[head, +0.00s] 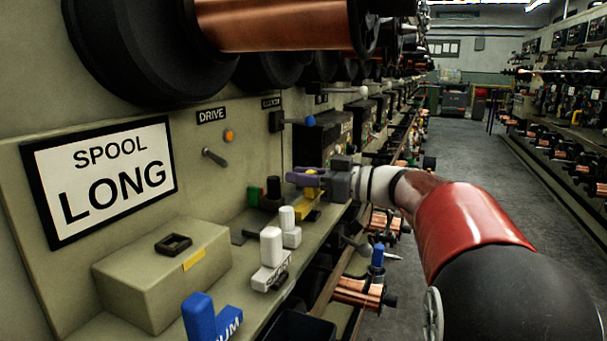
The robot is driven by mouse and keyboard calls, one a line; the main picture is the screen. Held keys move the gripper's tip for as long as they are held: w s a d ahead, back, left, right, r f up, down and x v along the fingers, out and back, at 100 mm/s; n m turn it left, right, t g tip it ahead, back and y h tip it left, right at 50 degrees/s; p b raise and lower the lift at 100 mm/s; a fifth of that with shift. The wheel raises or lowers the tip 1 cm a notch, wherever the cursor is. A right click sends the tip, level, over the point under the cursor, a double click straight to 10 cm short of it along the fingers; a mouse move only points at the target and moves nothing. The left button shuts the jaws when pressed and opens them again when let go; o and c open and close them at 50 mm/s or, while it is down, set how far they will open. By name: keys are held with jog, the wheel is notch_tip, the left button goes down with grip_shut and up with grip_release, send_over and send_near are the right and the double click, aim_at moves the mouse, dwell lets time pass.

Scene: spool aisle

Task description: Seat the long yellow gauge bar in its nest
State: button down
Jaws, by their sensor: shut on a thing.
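My gripper (304,179), with purple fingers, reaches in from the right over the shelf near the middle of the head view. It is shut on the yellow gauge bar (310,194), which shows beneath the fingers. The fingers and a white block hide part of the bar, and I cannot tell whether its lower end touches the shelf. A beige box (150,285) at the lower left has a dark square-rimmed opening (173,243) on top and a yellow label on its front edge. It looks like the nest, and the gripper is well apart from it, farther down the shelf.
Green and dark blocks (272,190) stand just left of the gripper. A SPOOL LONG sign (108,180) hangs behind. The aisle floor (470,150) is clear.

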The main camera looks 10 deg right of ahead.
jog(key=shift+f+b, duration=0.35)
jog(key=shift+f, duration=0.45)
jog(key=c, duration=1.1)
grip_release()
jog(key=shift+r, duration=0.1)
